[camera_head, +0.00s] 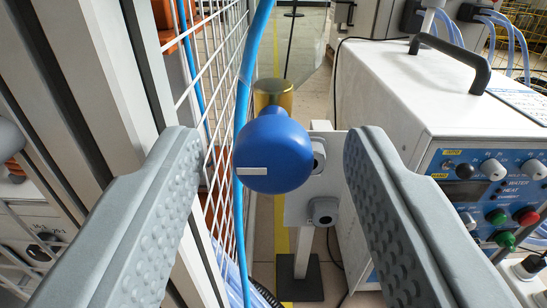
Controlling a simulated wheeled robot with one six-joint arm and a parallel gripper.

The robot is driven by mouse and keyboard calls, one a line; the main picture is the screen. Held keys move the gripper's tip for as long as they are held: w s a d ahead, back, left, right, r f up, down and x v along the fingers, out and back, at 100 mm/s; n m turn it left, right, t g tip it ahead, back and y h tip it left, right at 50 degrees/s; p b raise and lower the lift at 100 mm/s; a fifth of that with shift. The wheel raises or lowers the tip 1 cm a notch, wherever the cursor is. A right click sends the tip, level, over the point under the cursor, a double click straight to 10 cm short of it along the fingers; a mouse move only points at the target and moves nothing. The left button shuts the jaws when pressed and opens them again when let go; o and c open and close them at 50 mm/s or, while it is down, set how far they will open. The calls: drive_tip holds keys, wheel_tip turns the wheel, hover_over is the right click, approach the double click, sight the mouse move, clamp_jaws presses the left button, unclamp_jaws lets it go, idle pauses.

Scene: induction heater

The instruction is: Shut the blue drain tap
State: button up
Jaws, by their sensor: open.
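The blue drain tap (275,150) is in the middle of the view, a round blue knob with a short white mark pointing left. A brass-coloured fitting (273,94) shows just behind and above it. My gripper (268,150) is open, with one grey ridged finger to the left of the knob and one to the right. The knob appears between the fingertips, with a gap on each side. I cannot tell how far it lies ahead of the fingertips.
A blue hose (242,130) runs vertically beside the knob, before a white wire mesh fence (214,60). A grey frame post (100,60) stands left. A white heater box (430,100) with a blue control panel (490,185) stands right. A plate on a stand (296,210) is behind the knob.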

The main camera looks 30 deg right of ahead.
drive_tip(key=c, duration=1)
drive_tip(key=shift+m, duration=0.3)
drive_tip(key=m, duration=0.3)
drive_tip(key=shift+m, duration=0.4)
drive_tip(key=m, duration=0.4)
drive_tip(key=shift+s+m, duration=0.1)
drive_tip(key=shift+m, duration=0.2)
drive_tip(key=m, duration=0.4)
drive_tip(key=shift+f, duration=0.1)
drive_tip(key=m, duration=0.4)
drive_tip(key=shift+d+f+m, duration=0.1)
drive_tip(key=shift+m, duration=0.2)
drive_tip(key=shift+o, duration=0.2)
drive_tip(key=shift+m, duration=0.3)
